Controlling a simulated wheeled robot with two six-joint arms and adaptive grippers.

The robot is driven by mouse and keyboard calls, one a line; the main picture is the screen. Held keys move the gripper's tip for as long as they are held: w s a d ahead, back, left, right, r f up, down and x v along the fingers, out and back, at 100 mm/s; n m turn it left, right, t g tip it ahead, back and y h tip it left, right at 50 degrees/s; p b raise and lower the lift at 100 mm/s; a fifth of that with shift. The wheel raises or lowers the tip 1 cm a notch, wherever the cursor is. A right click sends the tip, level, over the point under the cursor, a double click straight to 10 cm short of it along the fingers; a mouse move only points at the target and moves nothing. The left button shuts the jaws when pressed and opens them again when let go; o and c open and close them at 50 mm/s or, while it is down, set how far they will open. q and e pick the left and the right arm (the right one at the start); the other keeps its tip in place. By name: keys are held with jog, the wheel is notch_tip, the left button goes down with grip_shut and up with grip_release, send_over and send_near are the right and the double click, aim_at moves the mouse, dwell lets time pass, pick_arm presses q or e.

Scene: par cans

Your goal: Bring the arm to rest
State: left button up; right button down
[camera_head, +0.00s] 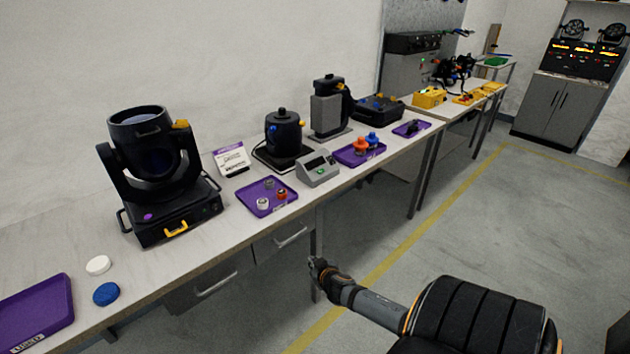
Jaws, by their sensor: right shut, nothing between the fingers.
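My right arm reaches in from the bottom right. Its gripper (317,266) is shut and empty, hanging over the floor just in front of the bench's front edge. It appears small and dark, so the fingers show little detail. It touches nothing that I can see. My left gripper is not in view.
A long bench (240,228) bears a black moving-head light (155,170), purple trays (35,312), a white disc (98,265), a blue disc (106,294), a grey device (317,168) and a black kettle-like pot (284,132). Drawers sit under it. The floor (480,220) is clear to the right.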

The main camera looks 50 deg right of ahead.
dwell(0.4)
jog(key=s+a+f+n+g+y+p, duration=0.1)
jog(key=s+a+f+g+p, duration=0.15)
jog(key=s+f, duration=0.7)
jog(key=s+a+f+g+y+p, duration=0.1)
jog(key=s+a+f+g+p, duration=0.15)
jog(key=s+f, duration=0.7)
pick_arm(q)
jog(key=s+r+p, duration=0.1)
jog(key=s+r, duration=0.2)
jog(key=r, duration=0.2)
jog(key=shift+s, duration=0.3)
pick_arm(e)
jog(key=s+a+f+n+g+y, duration=0.1)
jog(key=s+a+f, duration=0.3)
jog(key=s, duration=0.5)
jog(key=s+a+f+g+y, duration=0.1)
jog(key=s+a+f+g, duration=0.2)
jog(key=s+a, duration=0.5)
jog(key=shift+s+a+f+n+g, duration=0.35)
jog(key=shift+s+f, duration=0.2)
jog(key=shift+s, duration=0.35)
